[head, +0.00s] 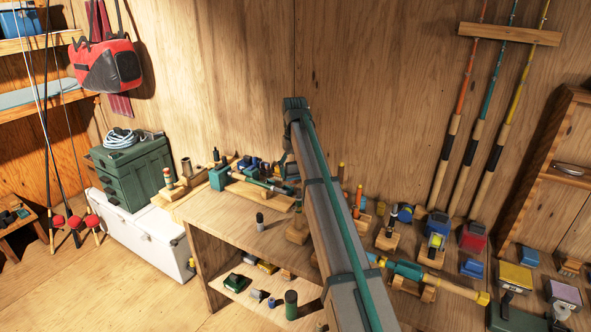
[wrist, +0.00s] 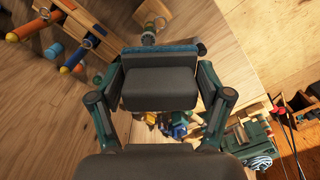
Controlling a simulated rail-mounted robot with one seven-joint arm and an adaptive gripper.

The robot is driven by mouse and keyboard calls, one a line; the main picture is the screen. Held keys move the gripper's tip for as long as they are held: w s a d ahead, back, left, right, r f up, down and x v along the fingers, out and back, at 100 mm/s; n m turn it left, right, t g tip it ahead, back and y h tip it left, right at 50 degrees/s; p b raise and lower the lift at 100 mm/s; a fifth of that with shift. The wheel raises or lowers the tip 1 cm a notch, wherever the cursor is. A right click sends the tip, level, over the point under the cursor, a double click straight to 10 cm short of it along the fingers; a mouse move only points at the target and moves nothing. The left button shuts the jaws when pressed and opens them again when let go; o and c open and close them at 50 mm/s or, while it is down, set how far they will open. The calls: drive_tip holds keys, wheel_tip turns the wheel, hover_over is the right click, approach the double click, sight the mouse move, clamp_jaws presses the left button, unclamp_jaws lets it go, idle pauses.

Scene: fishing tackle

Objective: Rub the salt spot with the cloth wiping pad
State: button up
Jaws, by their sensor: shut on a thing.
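My gripper (wrist: 161,72) is shut on the wiping pad (wrist: 160,90), a dark grey block with a blue cloth-like strip along its far edge. The pad sits between the two fingers in the wrist view. In the head view my gripper (head: 288,162) is small and mostly hidden behind my arm, above the back of the wooden bench (head: 225,214); the pad cannot be made out there. I cannot make out a salt spot in either view. The far side of the pad is hidden, so I cannot tell whether it touches anything.
A teal rod piece on a wooden stand (head: 262,184) and several small reels and bottles crowd the bench back. A small dark bottle (head: 260,222) stands nearer the front. A teal and yellow rod (head: 430,276) lies at right. The bench's front left is mostly clear.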

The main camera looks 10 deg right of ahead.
drive_tip(key=shift+s+d+f+b, duration=0.15)
drive_tip(key=shift+f+b, duration=0.25)
drive_tip(key=shift+f, duration=0.45)
drive_tip(key=shift+f+b, duration=0.95)
drive_tip(key=shift+f, duration=1)
drive_tip(key=shift+w+d+f, duration=0.45)
drive_tip(key=shift+w+f, duration=0.2)
drive_tip(key=shift+w, duration=0.05)
drive_tip(key=shift+c, duration=0.5)
drive_tip(key=shift+s+a+r, duration=0.1)
drive_tip(key=shift+s+a, duration=0.4)
drive_tip(key=shift+s, duration=0.3)
drive_tip(key=r, duration=0.2)
drive_tip(key=shift+w+r+p, duration=0.2)
drive_tip(key=shift+r+p, duration=0.1)
drive_tip(key=shift+p, duration=0.05)
drive_tip(key=shift+r+p, duration=1.35)
drive_tip(key=shift+r, duration=1.4)
drive_tip(key=shift+f, duration=0.15)
